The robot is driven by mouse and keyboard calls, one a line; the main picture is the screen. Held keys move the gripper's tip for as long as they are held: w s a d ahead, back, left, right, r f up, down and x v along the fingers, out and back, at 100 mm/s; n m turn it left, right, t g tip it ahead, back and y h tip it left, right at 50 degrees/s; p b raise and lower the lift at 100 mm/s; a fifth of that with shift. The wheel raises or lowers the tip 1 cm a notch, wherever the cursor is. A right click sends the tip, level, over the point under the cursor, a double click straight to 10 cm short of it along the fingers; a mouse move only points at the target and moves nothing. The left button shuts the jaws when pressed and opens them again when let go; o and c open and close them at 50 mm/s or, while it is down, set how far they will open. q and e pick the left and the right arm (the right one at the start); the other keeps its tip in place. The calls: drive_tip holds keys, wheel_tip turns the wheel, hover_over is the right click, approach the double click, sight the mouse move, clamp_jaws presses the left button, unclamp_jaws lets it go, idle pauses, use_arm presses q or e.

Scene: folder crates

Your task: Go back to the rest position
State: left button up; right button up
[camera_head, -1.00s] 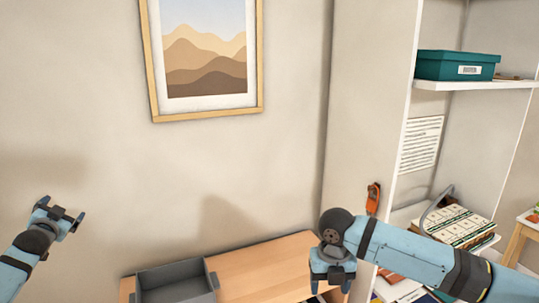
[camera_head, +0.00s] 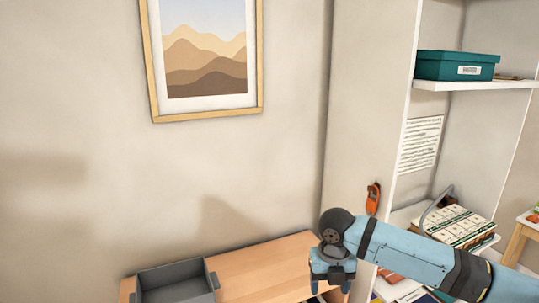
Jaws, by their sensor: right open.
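My right gripper (camera_head: 333,286) hangs at the lower middle right, pointing down over the right end of the wooden table (camera_head: 262,272). It is open, and I see nothing held in it; its fingertips are near the bottom edge of the view. My right arm reaches in from the lower right. My left gripper is out of view. A grey crate (camera_head: 176,280) stands on the left part of the table, partly cut off by the bottom edge.
A white shelf unit (camera_head: 468,86) at the right holds a teal box (camera_head: 456,66) and a stack of patterned folders or books (camera_head: 458,227). An orange item (camera_head: 373,198) hangs on its side. A framed picture (camera_head: 205,50) hangs on the wall. The left side is clear.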

drive_tip(key=s+a+f+m+t+y, duration=0.2)
drive_tip(key=s+a+f+m+y, duration=0.25)
drive_tip(key=f+m, duration=0.3)
drive_tip(key=s+a+f+m+t+y, duration=0.2)
drive_tip(key=s+a+f+m+y, duration=0.1)
drive_tip(key=s+a+f+m, duration=0.35)
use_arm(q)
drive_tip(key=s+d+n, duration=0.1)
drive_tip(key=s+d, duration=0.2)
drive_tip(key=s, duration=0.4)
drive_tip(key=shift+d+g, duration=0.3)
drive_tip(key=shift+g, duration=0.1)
use_arm(e)
drive_tip(key=s+d+f+m+t+h, duration=0.2)
drive_tip(key=s+d+f+m+t, duration=0.1)
drive_tip(key=s+d+f+m, duration=0.3)
drive_tip(key=s+d+f+m+t+h, duration=0.2)
drive_tip(key=s+d+f+m, duration=0.4)
drive_tip(key=s+d+m, duration=0.5)
drive_tip(key=m+t, duration=0.1)
drive_tip(key=m, duration=0.1)
drive_tip(key=shift+d+f+m+t+h, duration=0.15)
drive_tip(key=shift+d+m+t+h, duration=0.15)
drive_tip(key=shift+t+h, duration=0.1)
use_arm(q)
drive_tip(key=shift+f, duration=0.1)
use_arm(e)
drive_tip(key=shift+s, duration=0.1)
